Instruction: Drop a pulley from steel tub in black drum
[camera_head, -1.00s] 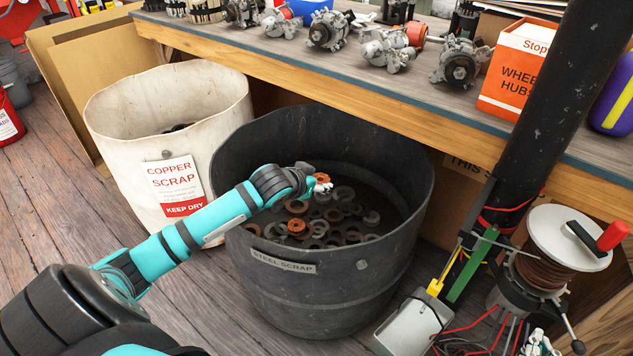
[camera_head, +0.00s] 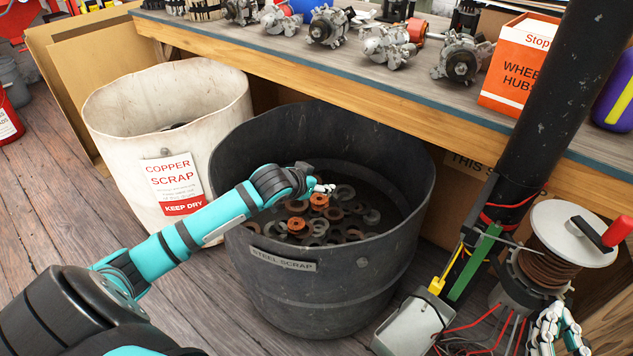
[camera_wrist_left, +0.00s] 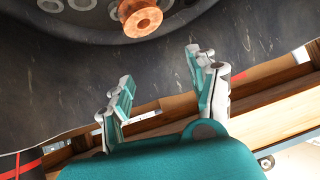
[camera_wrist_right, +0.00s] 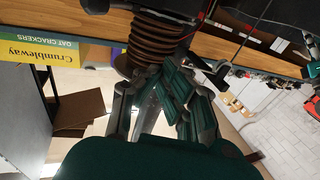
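The black drum (camera_head: 330,290), labelled STEEL SCRAP, stands on the floor with several grey and rusty rings inside. My left gripper (camera_head: 325,188) is over the drum's opening. In the left wrist view its fingers (camera_wrist_left: 160,80) are spread apart with nothing between them. A copper-coloured pulley (camera_head: 319,201) is just below the gripper, apart from it; it also shows beyond the fingertips in the left wrist view (camera_wrist_left: 141,17). Whether it is falling or resting, I cannot tell. Another orange pulley (camera_head: 297,224) lies in the drum. No steel tub is identifiable.
A white COPPER SCRAP bin (camera_head: 115,135) stands left of the drum. A wire-spool winder (camera_head: 570,232) stands at the right, near my right gripper. Wooden floor (camera_head: 45,200) is clear at the left.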

